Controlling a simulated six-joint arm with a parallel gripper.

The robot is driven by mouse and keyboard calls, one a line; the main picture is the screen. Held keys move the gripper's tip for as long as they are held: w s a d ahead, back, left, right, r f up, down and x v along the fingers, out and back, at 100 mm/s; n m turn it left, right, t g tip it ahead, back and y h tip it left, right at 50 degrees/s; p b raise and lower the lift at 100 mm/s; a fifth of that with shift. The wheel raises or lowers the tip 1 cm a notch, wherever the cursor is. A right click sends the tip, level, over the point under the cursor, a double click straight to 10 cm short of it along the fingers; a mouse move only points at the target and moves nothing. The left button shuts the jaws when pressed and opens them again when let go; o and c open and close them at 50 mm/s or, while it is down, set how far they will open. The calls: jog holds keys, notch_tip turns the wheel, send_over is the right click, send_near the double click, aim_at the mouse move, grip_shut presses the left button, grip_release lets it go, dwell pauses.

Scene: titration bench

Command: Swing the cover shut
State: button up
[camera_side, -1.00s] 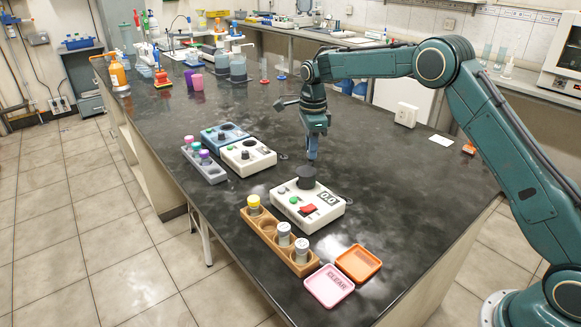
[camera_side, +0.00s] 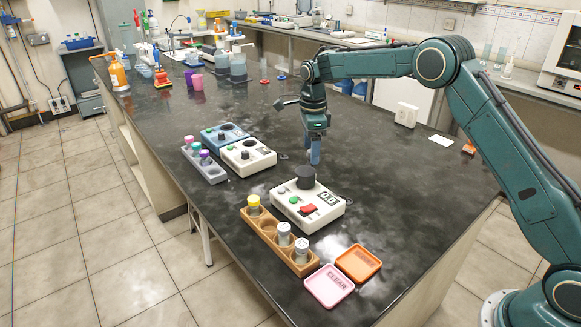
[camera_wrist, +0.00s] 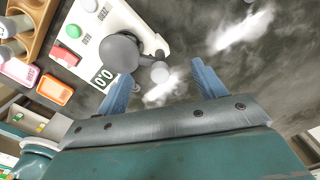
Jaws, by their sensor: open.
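The dark round cover (camera_side: 306,177) sits at the back of a white meter (camera_side: 306,207) with a "0.0" display. In the wrist view the cover (camera_wrist: 120,52) looks like a dark disc in front of a dark ring on the meter (camera_wrist: 82,22). A small grey knob (camera_wrist: 160,73) shows beside it. I cannot tell the cover's exact angle. My gripper (camera_side: 315,160) points down just behind the cover. In the wrist view my gripper (camera_wrist: 162,68) has its fingers apart, with the knob between their tips in the picture; contact is not clear.
A wooden rack (camera_side: 267,235) with capped vials stands in front of the meter. Pink (camera_side: 329,286) and orange (camera_side: 358,262) trays lie nearby. Another white device (camera_side: 249,157) and a grey vial rack (camera_side: 207,168) are to the left. Bench right of the meter is clear.

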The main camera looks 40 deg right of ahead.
jog(key=shift+r, duration=0.1)
jog(key=shift+r, duration=3.4)
jog(key=shift+s+r, duration=0.25)
jog(key=shift+r, duration=0.2)
jog(key=s+a+r+n+t, duration=0.1)
jog(key=s+r+n, duration=0.55)
jog(key=s, duration=0.35)
jog(key=s+a+r+n+t, duration=0.1)
jog(key=s+r+n+t, duration=0.1)
jog(key=s+r+n, duration=0.65)
jog(key=s+f+n+t, duration=0.1)
jog(key=s+f+n, duration=0.3)
jog(key=s, duration=0.7)
jog(key=s+f+n+t, duration=0.1)
jog(key=s+f+n, duration=0.2)
jog(key=s, duration=0.8)
jog(key=shift+s+a+f+n+t, duration=0.3)
jog(key=shift+s+a+f+n, duration=0.1)
jog(key=shift+n, duration=0.6)
